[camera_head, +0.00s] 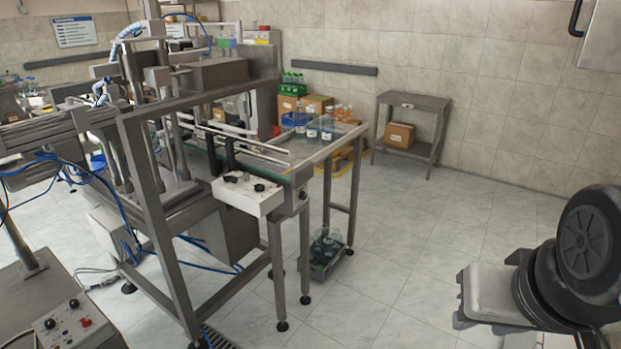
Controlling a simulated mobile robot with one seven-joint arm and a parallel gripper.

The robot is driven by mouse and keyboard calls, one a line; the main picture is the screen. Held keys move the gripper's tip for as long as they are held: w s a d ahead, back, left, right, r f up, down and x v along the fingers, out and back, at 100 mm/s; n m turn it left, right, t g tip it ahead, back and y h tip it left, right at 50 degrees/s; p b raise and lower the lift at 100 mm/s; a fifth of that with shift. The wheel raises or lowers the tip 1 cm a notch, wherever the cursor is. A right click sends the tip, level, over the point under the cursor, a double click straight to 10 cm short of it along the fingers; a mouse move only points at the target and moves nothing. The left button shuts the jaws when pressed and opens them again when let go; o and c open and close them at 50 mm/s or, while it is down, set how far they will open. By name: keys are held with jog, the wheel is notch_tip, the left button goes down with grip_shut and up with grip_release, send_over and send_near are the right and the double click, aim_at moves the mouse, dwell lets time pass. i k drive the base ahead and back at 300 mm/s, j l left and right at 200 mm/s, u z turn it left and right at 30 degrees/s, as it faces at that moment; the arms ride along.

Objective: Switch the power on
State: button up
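A white control box (247,193) with several black knobs is fixed to the front side of the conveyor frame, left of centre. A second, grey control panel (68,326) with black knobs and a red button (86,322) sits at the lower left. Which control is the power switch, and its setting, are too small to tell. Part of my arm, with black round joints, is at the right edge. A grey block that looks like my gripper (487,292) is far right of both panels, touching neither. Its finger opening is not clear.
The metal machine frame (155,220) and blue cables fill the left. A crate of bottles (328,250) stands on the floor under the conveyor end. A small grey table (412,102) is by the back wall. The tiled floor (405,240) between is clear.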

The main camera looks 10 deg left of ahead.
aim_at(87, 323)
jog(key=z, duration=9.7)
jog(key=i+l+u, duration=0.15)
jog(key=u, duration=0.2)
jog(key=i+l+u, duration=0.1)
jog(key=u, duration=0.3)
jog(key=i+l+u, duration=0.1)
jog(key=l+u, duration=0.25)
jog(key=j, duration=0.1)
